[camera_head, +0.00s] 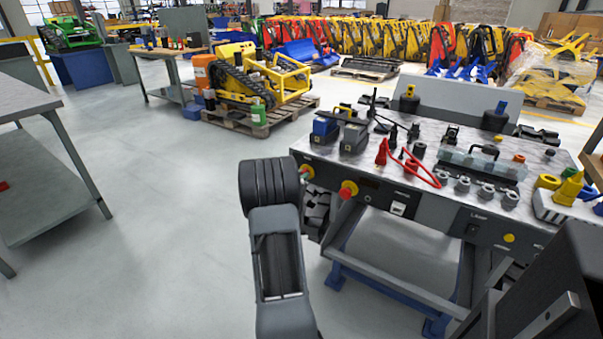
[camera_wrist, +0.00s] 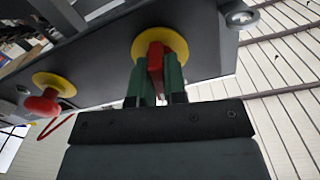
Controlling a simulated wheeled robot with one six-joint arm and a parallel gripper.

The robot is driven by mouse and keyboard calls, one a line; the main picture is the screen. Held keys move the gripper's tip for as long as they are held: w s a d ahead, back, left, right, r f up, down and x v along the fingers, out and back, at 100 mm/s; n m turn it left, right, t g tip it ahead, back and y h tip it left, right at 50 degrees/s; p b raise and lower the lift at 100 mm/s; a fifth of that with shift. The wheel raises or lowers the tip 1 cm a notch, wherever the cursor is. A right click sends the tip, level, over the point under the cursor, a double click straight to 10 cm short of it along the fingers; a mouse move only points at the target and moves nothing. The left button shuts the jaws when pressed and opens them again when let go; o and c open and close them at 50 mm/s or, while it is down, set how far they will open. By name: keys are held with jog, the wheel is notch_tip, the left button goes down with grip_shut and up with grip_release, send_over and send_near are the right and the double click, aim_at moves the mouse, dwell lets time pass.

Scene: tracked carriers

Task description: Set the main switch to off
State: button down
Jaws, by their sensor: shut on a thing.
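The main switch is a red handle (camera_wrist: 155,58) on a round yellow plate (camera_wrist: 149,37) on the panel's dark front. In the wrist view, my gripper (camera_wrist: 158,77) is shut on this red handle, one green finger on each side. The handle stands nearly upright in that picture; no position marks are readable. In the head view, the switch (camera_head: 306,172) shows at the left end of the bench front, just right of my dark wrist, and my fingers are hidden there.
A red mushroom button (camera_head: 348,188) on a yellow plate sits close beside the switch; it also shows in the wrist view (camera_wrist: 41,104). The bench top (camera_head: 365,167) carries battery packs, a red cable and several small parts. Open floor (camera_head: 150,210) lies to the left.

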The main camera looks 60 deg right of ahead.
jog(key=shift+n+p, duration=0.55)
jog(key=shift+n, duration=0.45)
jog(key=c, duration=1.2)
grip_release()
jog(key=shift+o, duration=0.2)
jog(key=a+p, duration=0.2)
jog(key=a, duration=1.2)
jog(key=shift+d, duration=0.1)
